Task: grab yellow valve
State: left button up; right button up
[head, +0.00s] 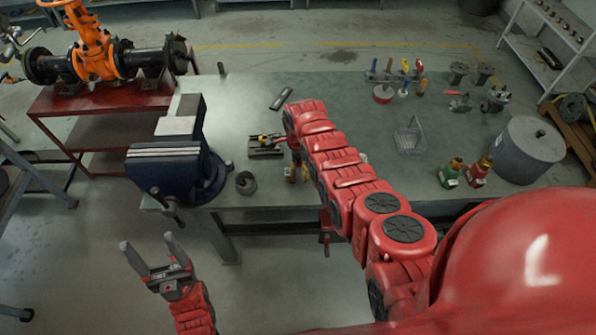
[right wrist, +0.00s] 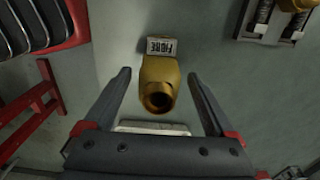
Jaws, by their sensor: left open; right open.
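In the right wrist view, a yellow, brass-like valve (right wrist: 158,82) with a round open end lies between the two fingers of my right gripper (right wrist: 158,75). The gripper is open, with a gap on both sides of the valve. A small pale label (right wrist: 161,46) shows at its far end. In the head view, a small yellow part (head: 304,173) shows on the workbench below the end of my right arm; the arm hides most of that area and the right gripper's fingers. My left gripper (head: 147,241) is open and empty above the floor, in front of the bench.
A blue vise (head: 165,172) stands at the bench's left end, with a dark ring (head: 246,183) beside it. An orange gate valve (head: 92,48) sits on a red stand.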

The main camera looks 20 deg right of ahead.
jog(key=shift+f, duration=0.2)
jog(key=shift+s, duration=0.1)
grip_shut()
